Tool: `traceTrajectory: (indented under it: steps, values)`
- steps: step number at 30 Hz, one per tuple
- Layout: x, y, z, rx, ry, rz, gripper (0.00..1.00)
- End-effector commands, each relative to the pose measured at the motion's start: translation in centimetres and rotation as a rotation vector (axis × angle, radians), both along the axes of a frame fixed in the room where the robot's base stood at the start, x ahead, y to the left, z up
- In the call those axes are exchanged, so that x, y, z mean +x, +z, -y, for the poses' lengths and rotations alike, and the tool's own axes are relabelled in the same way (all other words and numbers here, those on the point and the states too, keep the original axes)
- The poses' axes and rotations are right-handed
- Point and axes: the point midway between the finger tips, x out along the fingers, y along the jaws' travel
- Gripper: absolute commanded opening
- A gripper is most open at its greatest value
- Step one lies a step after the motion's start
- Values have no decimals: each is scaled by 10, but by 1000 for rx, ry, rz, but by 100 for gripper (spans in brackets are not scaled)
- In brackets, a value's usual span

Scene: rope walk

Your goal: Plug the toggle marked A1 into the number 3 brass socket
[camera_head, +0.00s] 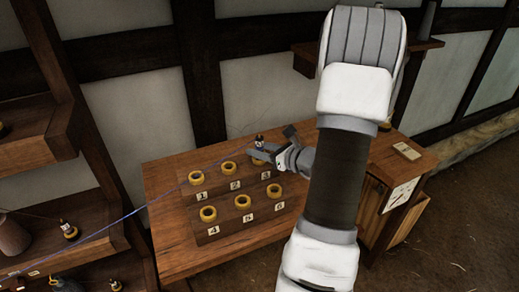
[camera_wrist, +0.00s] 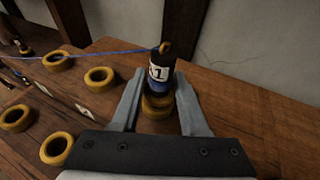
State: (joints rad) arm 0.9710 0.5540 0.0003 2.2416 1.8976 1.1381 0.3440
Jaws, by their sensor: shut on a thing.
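The toggle (camera_wrist: 160,72) is a dark upright peg with a white label, partly seen and ending in 1. It also shows in the head view (camera_head: 259,141). A blue cord (camera_wrist: 92,54) runs from its top to the left. My gripper (camera_wrist: 158,84) is shut on the toggle, one finger on each side. The number 3 brass socket (camera_wrist: 156,112) is a yellow ring directly under the toggle, at the back right of the board (camera_head: 237,205). It is partly hidden by the toggle and my gripper. I cannot tell how far the toggle's lower end sits in the ring.
Brass sockets 1 (camera_head: 196,177) and 2 (camera_head: 228,168) lie left of it; the 4 (camera_head: 208,214), 5 (camera_head: 242,201) and 6 (camera_head: 274,191) sockets form the front row. Shelves (camera_head: 75,235) with other toggles stand at left. A wall is close behind the bench.

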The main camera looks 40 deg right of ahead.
Motion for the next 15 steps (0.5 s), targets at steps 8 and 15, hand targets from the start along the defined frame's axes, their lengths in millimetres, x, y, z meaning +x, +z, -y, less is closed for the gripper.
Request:
traceTrajectory:
  steps: [8,15]
  values:
    - [0,-7,0,0,0,0,0]
    - [0,-12,0,0,0,0,0]
